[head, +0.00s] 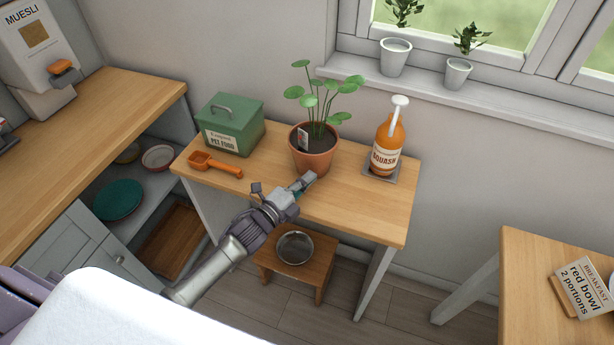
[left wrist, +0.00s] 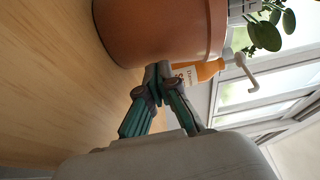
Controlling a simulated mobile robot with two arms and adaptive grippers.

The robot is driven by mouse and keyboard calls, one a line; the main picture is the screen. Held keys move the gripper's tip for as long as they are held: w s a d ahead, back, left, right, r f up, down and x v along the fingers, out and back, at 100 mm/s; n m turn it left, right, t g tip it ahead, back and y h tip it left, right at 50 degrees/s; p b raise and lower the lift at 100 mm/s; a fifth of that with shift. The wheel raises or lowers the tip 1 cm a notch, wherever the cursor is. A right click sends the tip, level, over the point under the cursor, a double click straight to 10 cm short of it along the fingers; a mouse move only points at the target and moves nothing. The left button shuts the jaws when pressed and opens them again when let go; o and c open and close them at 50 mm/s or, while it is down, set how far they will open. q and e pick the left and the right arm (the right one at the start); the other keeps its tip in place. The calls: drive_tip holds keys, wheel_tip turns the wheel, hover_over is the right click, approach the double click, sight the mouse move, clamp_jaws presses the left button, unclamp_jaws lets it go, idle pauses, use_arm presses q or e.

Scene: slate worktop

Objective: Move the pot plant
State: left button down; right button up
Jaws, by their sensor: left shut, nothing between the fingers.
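The pot plant (head: 312,158), a terracotta pot with round green leaves and a small white label, stands upright on the wooden side table. In the left wrist view the pot (left wrist: 165,30) fills the top, with a few leaves at the upper right. My left gripper (head: 312,176) is in front of the pot, low near its base. Its fingertips (left wrist: 158,75) are together with nothing between them, close to the pot wall; I cannot tell whether they touch it. My right gripper is in neither view.
On the side table (head: 360,212) stand a green pet food box (head: 231,127), an orange scoop (head: 215,165) and a squash bottle (head: 388,140) on a grey coaster. A stool with a sieve (head: 295,247) is below. Another table (head: 525,262) with a breakfast card is at right.

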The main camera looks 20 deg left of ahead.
sight(301, 168)
use_arm(q)
drive_tip(key=shift+w, duration=0.15)
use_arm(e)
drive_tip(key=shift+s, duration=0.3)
